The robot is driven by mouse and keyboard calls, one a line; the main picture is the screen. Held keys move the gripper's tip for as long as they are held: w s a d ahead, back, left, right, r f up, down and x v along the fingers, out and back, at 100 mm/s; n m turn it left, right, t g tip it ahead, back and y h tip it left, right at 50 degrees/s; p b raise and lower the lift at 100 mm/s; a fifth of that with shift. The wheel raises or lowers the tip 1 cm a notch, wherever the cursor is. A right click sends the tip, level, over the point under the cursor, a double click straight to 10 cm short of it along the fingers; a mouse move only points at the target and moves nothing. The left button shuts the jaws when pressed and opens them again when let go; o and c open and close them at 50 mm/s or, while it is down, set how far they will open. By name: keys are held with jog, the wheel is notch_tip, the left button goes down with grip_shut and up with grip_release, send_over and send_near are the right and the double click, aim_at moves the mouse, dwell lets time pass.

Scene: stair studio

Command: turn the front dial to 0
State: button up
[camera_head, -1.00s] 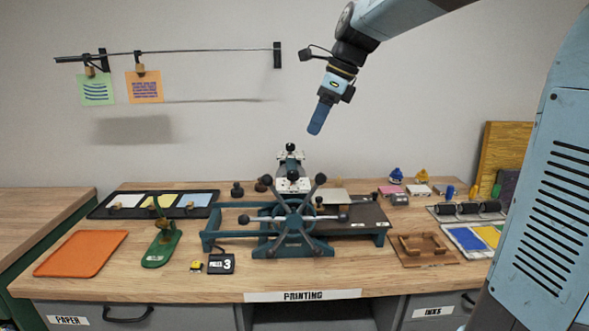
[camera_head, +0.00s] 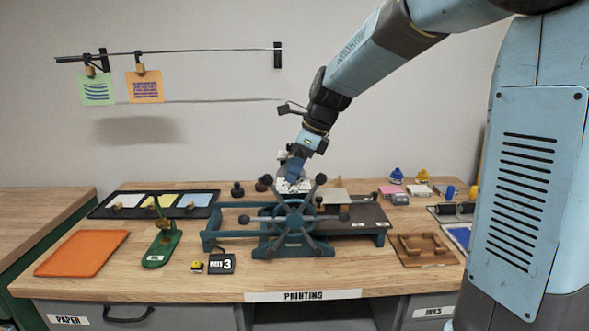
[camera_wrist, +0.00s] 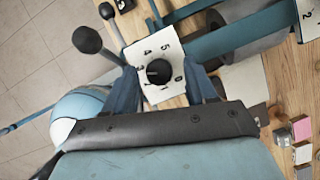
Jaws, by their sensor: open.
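The front dial is a black round knob (camera_wrist: 158,72) on a white plate (camera_wrist: 147,50) printed with numbers, among them 5, 4, 3, 1 and 0. In the head view its white plate (camera_head: 304,187) shows on top of the press, behind the spoked wheel. My gripper (camera_wrist: 161,66) is open, with one blue finger on each side of the knob. I cannot tell whether the fingers touch it. The knob's pointer is too small to read surely. In the head view my gripper (camera_head: 294,174) hangs over the dial and hides part of it.
The teal press has a spoked handwheel (camera_head: 294,216) in front of the dial. A black counter block reading 3 (camera_head: 221,264) stands near the bench front. A green stapler-like tool (camera_head: 163,244) and an orange tray (camera_head: 82,253) lie left. Inks stand right.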

jog(key=shift+f, duration=0.2)
jog(key=shift+a, duration=0.15)
jog(key=c, duration=1)
